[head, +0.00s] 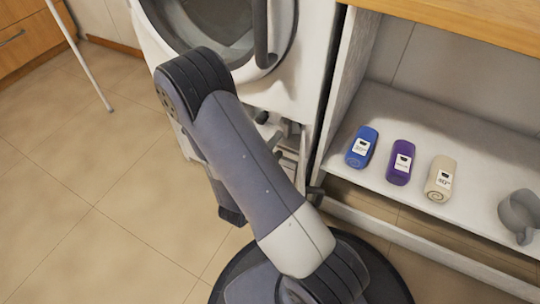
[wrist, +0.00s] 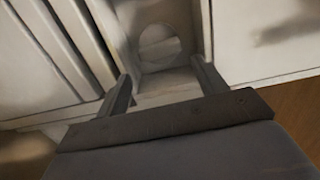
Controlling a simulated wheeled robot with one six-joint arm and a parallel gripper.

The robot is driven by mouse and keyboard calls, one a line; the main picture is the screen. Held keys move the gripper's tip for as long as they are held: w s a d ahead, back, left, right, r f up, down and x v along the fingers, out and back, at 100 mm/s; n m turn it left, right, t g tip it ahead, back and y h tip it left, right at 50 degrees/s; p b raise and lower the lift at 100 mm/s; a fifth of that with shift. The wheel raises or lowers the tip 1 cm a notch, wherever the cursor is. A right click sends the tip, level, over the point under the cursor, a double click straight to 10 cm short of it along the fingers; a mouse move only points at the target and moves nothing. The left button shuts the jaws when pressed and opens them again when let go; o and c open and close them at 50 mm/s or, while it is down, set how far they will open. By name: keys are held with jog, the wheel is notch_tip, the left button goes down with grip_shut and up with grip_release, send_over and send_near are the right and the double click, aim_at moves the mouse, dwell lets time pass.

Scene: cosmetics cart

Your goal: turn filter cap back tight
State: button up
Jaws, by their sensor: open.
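The white washing machine (head: 285,88) stands at the top of the head view, with its round door above its lower front. In the wrist view, a pale round shape, apparently the filter cap (wrist: 160,44), sits in a recess in the machine's front. Its grip and how tightly it sits cannot be made out. My gripper (wrist: 163,84) is open, its two fingers apart with nothing between them. The fingertips point at the recess, one on each side below the round shape, and appear clear of it. In the head view my arm hides the cap and most of my gripper.
A white pole (head: 80,56) stands at left. The tiled floor at left is clear.

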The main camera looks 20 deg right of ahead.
aim_at(287, 132)
jog(key=shift+v, duration=1.95)
jog(key=shift+d, duration=0.1)
jog(key=shift+b+x, duration=0.75)
jog(key=shift+x, duration=4.6)
